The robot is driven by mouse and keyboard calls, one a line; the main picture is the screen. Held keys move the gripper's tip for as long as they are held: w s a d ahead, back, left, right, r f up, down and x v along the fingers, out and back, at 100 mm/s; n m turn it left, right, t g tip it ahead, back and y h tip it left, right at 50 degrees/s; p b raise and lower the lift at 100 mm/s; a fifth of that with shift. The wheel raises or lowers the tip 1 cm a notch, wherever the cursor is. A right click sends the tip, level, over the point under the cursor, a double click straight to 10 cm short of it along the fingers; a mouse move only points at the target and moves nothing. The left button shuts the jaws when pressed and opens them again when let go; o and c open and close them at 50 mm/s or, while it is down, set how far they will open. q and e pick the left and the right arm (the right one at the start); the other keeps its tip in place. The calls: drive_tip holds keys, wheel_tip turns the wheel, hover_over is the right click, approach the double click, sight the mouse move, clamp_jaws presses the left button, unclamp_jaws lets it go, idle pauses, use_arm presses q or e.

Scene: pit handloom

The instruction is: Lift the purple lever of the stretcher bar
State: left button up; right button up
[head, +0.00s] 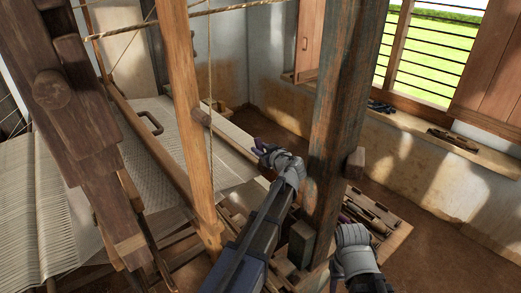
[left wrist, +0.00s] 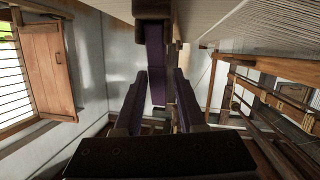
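My left gripper (head: 266,150) is at the far end of my left arm in the head view, just left of the thick wooden post. In the left wrist view its two dark purple fingers (left wrist: 160,82) stand apart, so it is open. A dark purple bar, which looks like the lever (left wrist: 156,60), hangs from a dark block (left wrist: 152,10) and lies between or just beyond the fingertips. I cannot tell whether it touches them. In the head view I cannot separate the lever from the gripper. My right gripper is not in view; only a grey joint of my right arm shows.
The thick wooden post (head: 345,100) stands right beside my left forearm. A thinner upright (head: 183,120) and a rope stand to the left. White cloth (head: 160,135) spreads on the loom. A wooden tray (head: 385,215) of tools is at lower right, below the window ledge (head: 440,135).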

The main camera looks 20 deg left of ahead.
use_arm(q)
drive_tip(key=shift+o, duration=1)
drive_tip(key=p+v, duration=0.2)
drive_tip(key=v, duration=0.5)
drive_tip(key=shift+s+d, duration=0.25)
drive_tip(key=shift+s, duration=0.05)
drive_tip(key=shift+r, duration=0.1)
drive_tip(key=shift+c, duration=0.2)
